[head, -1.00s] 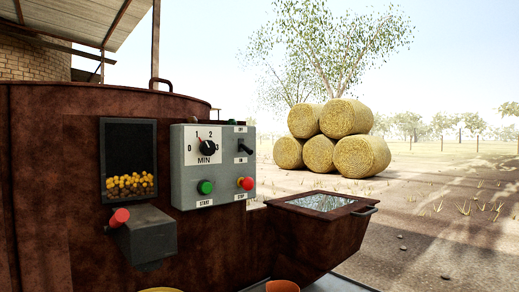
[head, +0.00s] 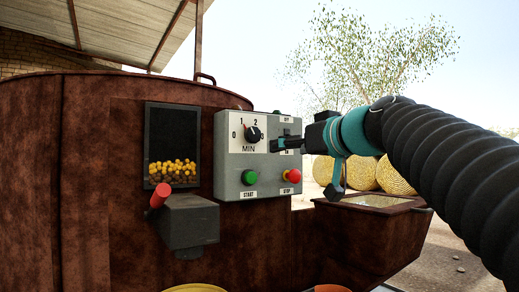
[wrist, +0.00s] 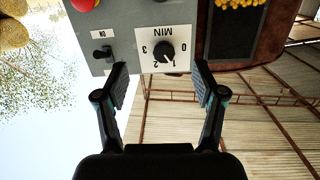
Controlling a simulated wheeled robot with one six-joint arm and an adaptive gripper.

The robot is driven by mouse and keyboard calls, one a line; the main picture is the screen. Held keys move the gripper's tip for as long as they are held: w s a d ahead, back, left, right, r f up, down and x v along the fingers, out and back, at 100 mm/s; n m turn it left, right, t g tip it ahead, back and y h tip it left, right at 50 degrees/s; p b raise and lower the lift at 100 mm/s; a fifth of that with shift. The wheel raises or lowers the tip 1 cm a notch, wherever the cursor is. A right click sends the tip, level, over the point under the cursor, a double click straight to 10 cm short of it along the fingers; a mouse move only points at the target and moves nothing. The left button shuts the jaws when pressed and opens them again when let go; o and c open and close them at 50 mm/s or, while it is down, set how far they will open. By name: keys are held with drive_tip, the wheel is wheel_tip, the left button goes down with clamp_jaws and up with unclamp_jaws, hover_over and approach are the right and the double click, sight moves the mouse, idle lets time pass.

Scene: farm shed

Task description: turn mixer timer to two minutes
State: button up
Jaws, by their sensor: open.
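The mixer timer is a black knob (head: 254,134) on a white dial plate marked 0 to 3 and MIN, on a grey control box (head: 232,182). The knob also shows, upside down, in the wrist view (wrist: 164,52); its white mark seems to lie near 1, though it is small. My gripper (head: 276,146) is open and empty, just right of the dial in the head view. In the wrist view my gripper (wrist: 161,74) has one finger on each side of the dial plate, with the knob between and beyond the tips, apparently untouched.
A toggle switch (wrist: 103,52) sits beside the dial, near one finger; my gripper hides it in the head view. Below are a green start button (head: 249,177) and a red stop button (head: 293,176).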

sight(254, 135)
drive_tip(key=shift+n+t+y, duration=0.3)
drive_tip(key=shift+n+y, duration=0.1)
drive_tip(key=shift+y, duration=0.1)
drive_tip(key=r+p+x, duration=0.1)
drive_tip(key=x, duration=0.4)
drive_tip(key=r+p+x, duration=0.1)
drive_tip(key=x, duration=0.3)
drive_tip(key=r+p+x, duration=0.1)
drive_tip(key=x, duration=0.4)
drive_tip(key=shift+w+a+r, duration=0.15)
drive_tip(key=shift+w+a, duration=0.05)
drive_tip(key=shift+w, duration=0.05)
drive_tip(key=c, duration=1.1)
